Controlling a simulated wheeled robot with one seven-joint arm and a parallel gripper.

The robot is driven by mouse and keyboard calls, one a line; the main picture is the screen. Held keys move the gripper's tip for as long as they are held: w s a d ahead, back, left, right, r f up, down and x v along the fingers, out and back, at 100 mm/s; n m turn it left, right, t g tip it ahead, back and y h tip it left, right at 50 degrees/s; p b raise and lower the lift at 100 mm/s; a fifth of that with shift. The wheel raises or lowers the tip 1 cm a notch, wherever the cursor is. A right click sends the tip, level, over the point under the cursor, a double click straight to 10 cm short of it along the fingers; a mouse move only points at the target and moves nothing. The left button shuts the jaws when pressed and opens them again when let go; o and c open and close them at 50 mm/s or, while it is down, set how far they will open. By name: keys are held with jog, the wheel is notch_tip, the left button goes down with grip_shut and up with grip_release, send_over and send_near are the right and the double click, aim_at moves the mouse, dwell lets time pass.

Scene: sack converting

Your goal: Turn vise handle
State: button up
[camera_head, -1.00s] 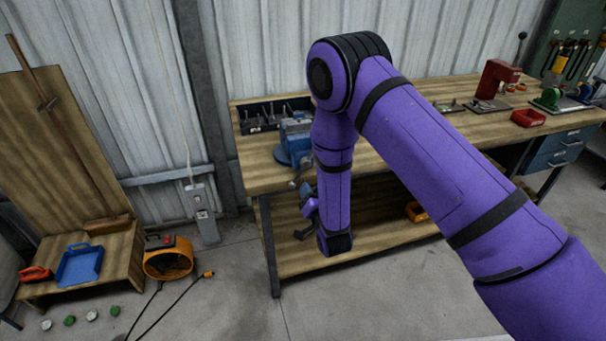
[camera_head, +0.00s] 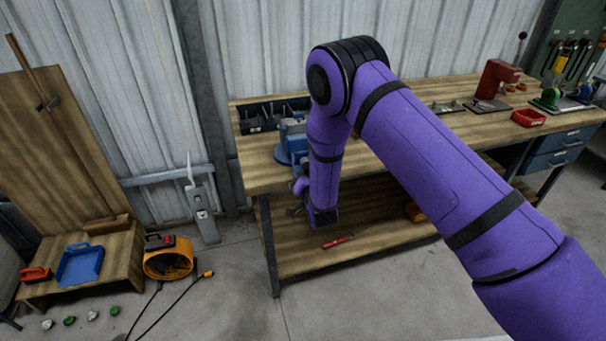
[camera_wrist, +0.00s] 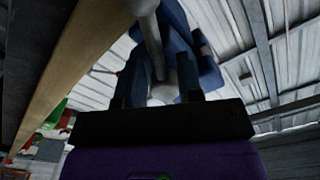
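The blue vise (camera_head: 290,146) is mounted at the front left of the workbench, partly hidden behind my arm. In the wrist view the vise (camera_wrist: 176,30) is seen from below. Its grey handle bar (camera_wrist: 151,35), with a rounded end at the top, runs down toward the space between my fingers. My gripper (camera_wrist: 158,85) is below the vise, fingers apart on either side of the bar. I see no clear finger contact with it. In the head view my gripper (camera_head: 296,211) is small and partly hidden at the bench's front edge.
The wooden workbench (camera_head: 254,172) has a lower shelf with a red tool (camera_head: 337,242) on it. A dark rack (camera_head: 262,118) stands behind the vise. A red press (camera_head: 496,80) and red tray (camera_head: 528,118) are far right. Floor is open left of the bench, near an orange reel (camera_head: 168,262).

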aim_at(297, 159)
grip_shut()
jog(key=shift+m, duration=0.4)
jog(key=r+m, duration=0.1)
jog(key=m, duration=0.3)
jog(key=a+m, duration=0.1)
jog(key=m, duration=0.3)
jog(key=r+m, duration=0.1)
jog(key=m, duration=0.3)
jog(key=shift+s+a+r+m, duration=0.15)
jog(key=shift+s+r+m, duration=0.1)
jog(key=shift+r+m, duration=0.3)
jog(key=shift+m, duration=0.85)
jog(key=shift+r+m, duration=0.2)
jog(key=shift+m, duration=0.9)
